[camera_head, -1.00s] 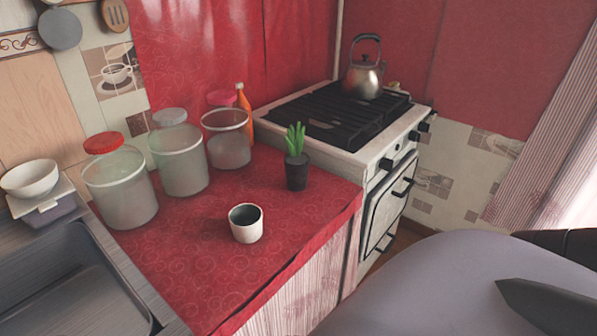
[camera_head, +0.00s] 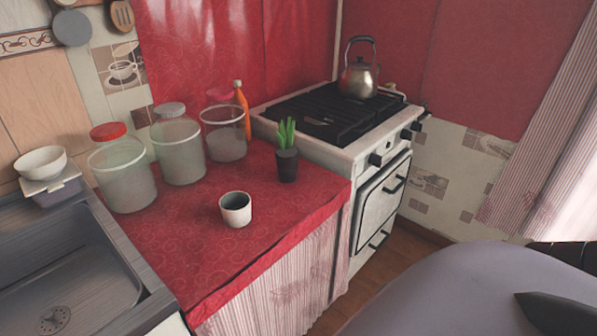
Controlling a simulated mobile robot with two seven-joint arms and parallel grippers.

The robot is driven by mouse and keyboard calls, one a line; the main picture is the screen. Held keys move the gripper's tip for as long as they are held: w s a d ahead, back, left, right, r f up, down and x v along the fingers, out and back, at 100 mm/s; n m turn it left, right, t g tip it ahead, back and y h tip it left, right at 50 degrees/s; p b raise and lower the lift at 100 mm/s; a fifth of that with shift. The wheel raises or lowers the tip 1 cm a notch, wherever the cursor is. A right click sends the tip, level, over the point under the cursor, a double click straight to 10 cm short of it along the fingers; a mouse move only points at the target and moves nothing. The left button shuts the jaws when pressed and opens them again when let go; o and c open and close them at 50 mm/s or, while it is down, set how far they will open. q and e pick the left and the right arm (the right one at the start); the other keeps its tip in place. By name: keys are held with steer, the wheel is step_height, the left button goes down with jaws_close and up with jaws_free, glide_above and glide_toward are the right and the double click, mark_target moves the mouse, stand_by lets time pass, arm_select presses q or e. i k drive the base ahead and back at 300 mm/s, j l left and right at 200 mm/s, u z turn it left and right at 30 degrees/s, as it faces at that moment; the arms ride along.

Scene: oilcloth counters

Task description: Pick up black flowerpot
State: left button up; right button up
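The black flowerpot (camera_head: 287,167) stands upright on the red oilcloth counter (camera_head: 262,228), near its right end beside the stove. A green plant (camera_head: 286,134) with thick upright leaves grows from it. Part of my own body, grey and rounded, fills the lower right, with dark pieces at the right edge. Neither gripper's fingertips can be made out, and nothing of mine is near the pot.
A white cup (camera_head: 236,209) stands in front and left of the pot. Several clear jars (camera_head: 124,174) and an orange bottle (camera_head: 242,108) stand behind. A white stove (camera_head: 381,205) with a kettle (camera_head: 358,76) is at right, a grey sink (camera_head: 70,262) at left.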

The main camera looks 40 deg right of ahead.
mark_target(286, 155)
steer(key=k+z, duration=0.2)
steer(key=z, duration=0.15)
steer(key=k+z, duration=0.15)
steer(key=z, duration=0.15)
steer(key=i+l+z, duration=0.1)
steer(key=l+z, duration=0.15)
steer(key=z, duration=0.2)
steer(key=i+l+z, duration=0.15)
steer(key=z, duration=0.25)
steer(key=i+l, duration=0.7)
steer(key=i, duration=0.1)
